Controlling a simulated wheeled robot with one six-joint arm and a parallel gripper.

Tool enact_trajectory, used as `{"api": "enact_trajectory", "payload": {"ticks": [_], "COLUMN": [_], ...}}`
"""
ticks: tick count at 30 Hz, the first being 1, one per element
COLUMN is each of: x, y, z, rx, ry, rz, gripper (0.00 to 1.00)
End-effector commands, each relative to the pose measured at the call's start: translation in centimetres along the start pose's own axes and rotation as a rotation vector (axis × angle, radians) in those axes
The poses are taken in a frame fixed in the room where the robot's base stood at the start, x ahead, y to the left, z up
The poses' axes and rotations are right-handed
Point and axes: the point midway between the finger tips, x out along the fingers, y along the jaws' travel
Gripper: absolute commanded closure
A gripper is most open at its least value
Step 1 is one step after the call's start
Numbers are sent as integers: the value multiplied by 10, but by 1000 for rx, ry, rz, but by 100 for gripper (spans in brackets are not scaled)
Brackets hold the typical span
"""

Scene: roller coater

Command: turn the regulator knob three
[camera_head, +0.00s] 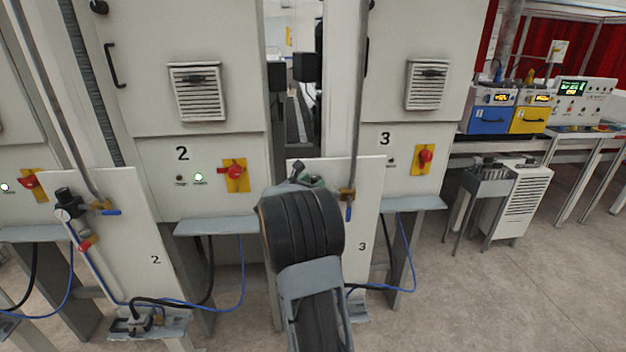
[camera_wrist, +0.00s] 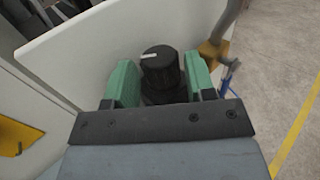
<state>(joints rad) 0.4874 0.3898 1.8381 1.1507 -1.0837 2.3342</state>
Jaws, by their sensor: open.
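In the wrist view the regulator knob (camera_wrist: 160,68) is black and round with a ribbed side and a white mark on its top. My gripper (camera_wrist: 160,84) is open, with one green finger on each side of the knob. I cannot tell whether either finger touches it. In the head view my gripper (camera_head: 308,178) shows only in part at the panel marked 3 (camera_head: 366,215), and my black arm link hides the knob and most of the fingers.
A brass valve with a blue handle (camera_head: 348,208) sits close right of my gripper on panel 3. A red switch on a yellow plate (camera_head: 425,158) is above right. Another regulator (camera_head: 66,205) is on panel 2 at left. Open floor (camera_head: 480,290) lies to the right.

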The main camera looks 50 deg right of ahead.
Motion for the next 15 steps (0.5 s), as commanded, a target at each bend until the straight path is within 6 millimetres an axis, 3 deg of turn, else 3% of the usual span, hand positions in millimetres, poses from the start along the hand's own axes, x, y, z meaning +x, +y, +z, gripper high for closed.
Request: {"api": "enact_trajectory", "payload": {"ticks": [13,15], "x": [7,7], "y": [0,0], "z": [0,0], "rx": [-1,-1], "ry": [-1,-1], "rz": [0,1], "gripper": [50,57]}}
